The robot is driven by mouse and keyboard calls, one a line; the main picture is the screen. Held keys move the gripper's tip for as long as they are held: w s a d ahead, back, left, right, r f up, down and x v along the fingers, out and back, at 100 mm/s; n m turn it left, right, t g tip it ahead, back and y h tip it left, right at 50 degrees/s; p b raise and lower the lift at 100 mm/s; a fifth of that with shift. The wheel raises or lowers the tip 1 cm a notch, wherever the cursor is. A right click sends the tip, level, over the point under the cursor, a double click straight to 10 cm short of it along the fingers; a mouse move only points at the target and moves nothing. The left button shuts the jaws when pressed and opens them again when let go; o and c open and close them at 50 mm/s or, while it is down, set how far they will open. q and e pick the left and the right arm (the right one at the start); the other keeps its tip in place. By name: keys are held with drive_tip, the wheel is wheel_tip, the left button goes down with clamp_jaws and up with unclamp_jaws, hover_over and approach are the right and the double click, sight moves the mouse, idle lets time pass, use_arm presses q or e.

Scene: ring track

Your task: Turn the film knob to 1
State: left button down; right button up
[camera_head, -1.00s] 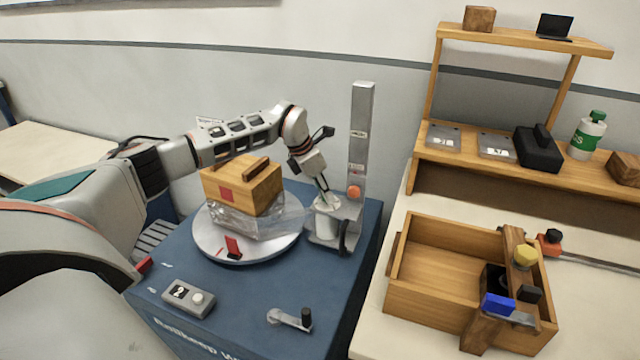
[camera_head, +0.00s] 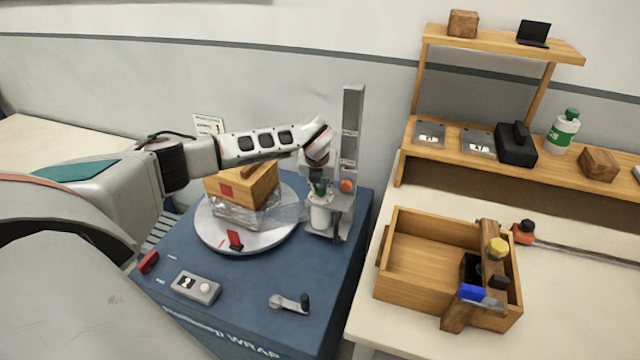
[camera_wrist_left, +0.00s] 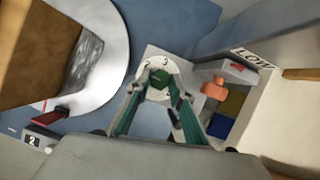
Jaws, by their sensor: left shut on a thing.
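The film knob (camera_wrist_left: 159,77) is a green hexagonal piece on a round white dial (camera_wrist_left: 149,91) with the digits 2 and 3 visible near its far edge. My left gripper (camera_wrist_left: 158,86) has its green fingers shut on the knob, one on each side. In the head view my left gripper (camera_head: 320,188) points down at the top of the white film roll (camera_head: 320,217), beside the grey mast (camera_head: 351,130). Its fingers and hand mostly hide the knob there. The knob's exact setting is unclear. My right gripper is out of view.
A wooden box (camera_head: 240,185) in clear film sits on the white turntable (camera_head: 215,238), left of the roll. An orange button (camera_head: 347,186) is on the mast. A small control box (camera_head: 196,287) and a crank (camera_head: 290,303) are at the front. A wooden tray (camera_head: 425,290) stands right.

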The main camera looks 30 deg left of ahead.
use_arm(q)
drive_tip(key=n, duration=0.2)
drive_tip(key=n+g+y, duration=0.1)
drive_tip(key=n, duration=0.2)
drive_tip(key=shift+d+f+y, duration=0.1)
drive_tip(key=shift+d+y, duration=0.1)
drive_tip(key=shift+y, duration=0.1)
drive_tip(key=shift+n+g, duration=0.4)
drive_tip(key=shift+n, duration=0.5)
drive_tip(key=c, duration=1.8)
unclamp_jaws()
drive_tip(key=shift+w, duration=0.1)
drive_tip(key=shift+r, duration=0.3)
drive_tip(key=v, duration=1.1)
drive_tip(key=shift+d+r, duration=0.15)
drive_tip(key=shift+d, duration=0.25)
